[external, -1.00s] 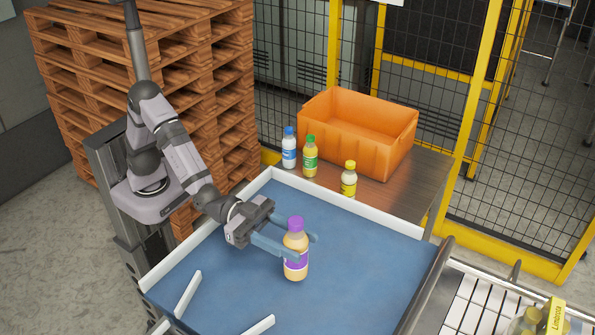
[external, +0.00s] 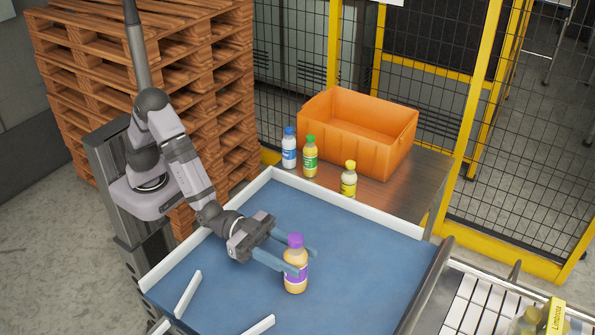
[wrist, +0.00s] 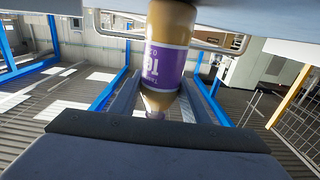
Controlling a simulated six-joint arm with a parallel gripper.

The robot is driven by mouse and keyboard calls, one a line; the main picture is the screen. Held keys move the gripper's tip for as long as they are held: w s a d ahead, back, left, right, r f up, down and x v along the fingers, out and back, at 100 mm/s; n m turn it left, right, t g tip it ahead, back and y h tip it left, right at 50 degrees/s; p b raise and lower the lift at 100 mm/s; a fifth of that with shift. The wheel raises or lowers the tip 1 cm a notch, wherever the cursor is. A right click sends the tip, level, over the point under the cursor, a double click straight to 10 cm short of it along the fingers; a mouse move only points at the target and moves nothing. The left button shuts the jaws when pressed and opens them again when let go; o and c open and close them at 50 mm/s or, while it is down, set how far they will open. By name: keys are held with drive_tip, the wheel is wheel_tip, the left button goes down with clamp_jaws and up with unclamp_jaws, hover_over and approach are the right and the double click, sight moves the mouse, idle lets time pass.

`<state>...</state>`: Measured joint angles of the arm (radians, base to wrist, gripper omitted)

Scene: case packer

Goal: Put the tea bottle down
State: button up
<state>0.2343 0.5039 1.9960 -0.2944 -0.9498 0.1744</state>
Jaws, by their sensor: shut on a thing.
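The tea bottle (external: 295,281), with pale orange contents, a purple label and a purple cap, is upright over the blue surface (external: 350,275). My gripper (external: 305,262) reaches in from the left with its two blue fingers level, one on each side of the bottle, and is shut on it. In the wrist view the tea bottle (wrist: 168,55) appears upside down between the fingers, its label lettering partly readable. Its base is close to the blue surface; I cannot tell whether it touches.
White rails edge the blue surface. Beyond it, an orange crate (external: 395,158), a blue-capped bottle (external: 289,150), a green-capped bottle (external: 310,160) and a yellow-capped bottle (external: 349,182) stand on a side table (external: 420,185). The blue surface around the tea bottle is clear.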

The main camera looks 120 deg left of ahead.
drive_tip(key=o, duration=1.3)
drive_tip(key=shift+f, duration=0.1)
drive_tip(key=shift+c, duration=0.2)
drive_tip(key=shift+s+b, duration=0.3)
drive_tip(key=shift+s, duration=0.05)
drive_tip(key=s+b, duration=0.3)
drive_tip(key=s, duration=0.3)
drive_tip(key=shift+s, duration=0.4)
drive_tip(key=shift+w, duration=0.1)
